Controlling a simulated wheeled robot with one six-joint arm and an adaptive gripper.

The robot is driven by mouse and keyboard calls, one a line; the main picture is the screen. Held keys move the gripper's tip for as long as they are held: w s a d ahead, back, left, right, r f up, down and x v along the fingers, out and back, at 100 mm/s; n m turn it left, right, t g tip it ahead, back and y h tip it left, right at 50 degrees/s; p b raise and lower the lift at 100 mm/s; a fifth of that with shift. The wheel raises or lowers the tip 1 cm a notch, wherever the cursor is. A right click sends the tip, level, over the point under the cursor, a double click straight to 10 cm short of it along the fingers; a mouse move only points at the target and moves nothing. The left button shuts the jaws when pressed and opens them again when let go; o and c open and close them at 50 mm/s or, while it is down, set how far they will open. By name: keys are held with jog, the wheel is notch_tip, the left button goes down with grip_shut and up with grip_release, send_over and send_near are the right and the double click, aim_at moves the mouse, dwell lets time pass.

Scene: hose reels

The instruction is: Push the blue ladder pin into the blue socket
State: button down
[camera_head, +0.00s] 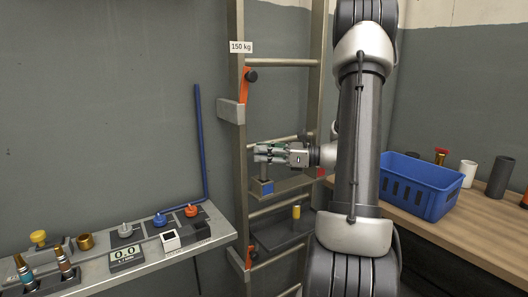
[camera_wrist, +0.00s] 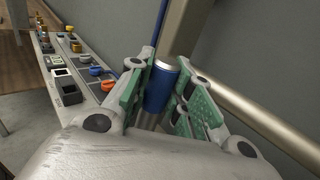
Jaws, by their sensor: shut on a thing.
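My gripper (camera_head: 262,153) is shut on the blue ladder pin (camera_wrist: 160,86), which stands between the green finger pads in the wrist view. The pin is a blue cylinder with a pale rim at its upper end. In the head view the fingers hide its blue part, and a grey shaft (camera_head: 264,172) shows below them. The blue socket (camera_head: 263,187), a block with a blue face, is on the ladder directly below the fingers. The shaft's lower end meets the block's top in this view; I cannot tell how deep it is.
The ladder (camera_head: 238,165) stands against the grey wall. A red-marked block (camera_head: 320,172) is to the right on the same rung. A yellow cylinder (camera_head: 297,212) stands on a dark tray below. A shelf with knobs (camera_head: 125,231) is left; a blue basket (camera_head: 420,188) is right.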

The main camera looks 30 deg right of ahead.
aim_at(264, 166)
jog(key=shift+f, duration=2.3)
jog(key=c, duration=1.2)
grip_release()
jog(key=v, duration=1.2)
